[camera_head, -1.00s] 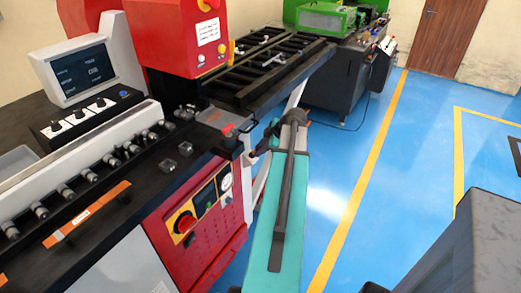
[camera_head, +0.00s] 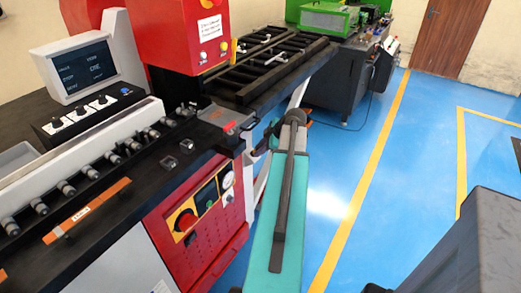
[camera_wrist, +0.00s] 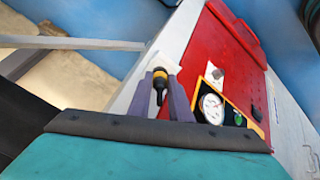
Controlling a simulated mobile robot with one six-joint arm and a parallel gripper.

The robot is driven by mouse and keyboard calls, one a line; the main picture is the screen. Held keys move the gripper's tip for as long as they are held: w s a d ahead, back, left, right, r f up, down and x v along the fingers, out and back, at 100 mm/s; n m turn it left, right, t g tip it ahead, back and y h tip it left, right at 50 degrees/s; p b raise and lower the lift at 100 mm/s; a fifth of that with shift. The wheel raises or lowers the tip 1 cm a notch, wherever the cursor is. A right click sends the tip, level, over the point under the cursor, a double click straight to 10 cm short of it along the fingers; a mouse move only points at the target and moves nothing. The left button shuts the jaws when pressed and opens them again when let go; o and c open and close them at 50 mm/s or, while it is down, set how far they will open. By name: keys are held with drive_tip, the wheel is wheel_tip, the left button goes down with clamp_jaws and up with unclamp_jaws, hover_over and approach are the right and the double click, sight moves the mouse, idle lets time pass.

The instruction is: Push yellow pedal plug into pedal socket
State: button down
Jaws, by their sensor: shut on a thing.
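My gripper (camera_wrist: 164,79) shows in the wrist view with its two purple fingers closed on the sides of the pedal plug (camera_wrist: 159,84). The plug is a small dark body with a yellow-orange band. It is beside a pale side face of the red machine cabinet (camera_wrist: 222,45). The pedal socket cannot be made out, and I cannot tell whether the plug touches the cabinet. In the head view my gripper is at the far end of my teal arm, near the cabinet's right side, mostly hidden and too small to read.
A gauge (camera_wrist: 212,108) and a green button (camera_wrist: 238,119) sit on the cabinet front close to the fingers. A black rail table (camera_head: 270,70) extends behind the cabinet. A pale slanted leg (camera_head: 297,93) stands near my arm. Blue floor (camera_head: 345,140) is open to the right.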

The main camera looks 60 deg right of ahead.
drive_tip(key=shift+w+f, duration=0.1)
drive_tip(key=c, duration=1.5)
unclamp_jaws()
drive_tip(key=shift+c, duration=0.2)
drive_tip(key=b+v, duration=0.1)
drive_tip(key=v, duration=1.3)
drive_tip(key=shift+b, duration=0.4)
drive_tip(key=shift+f, duration=0.1)
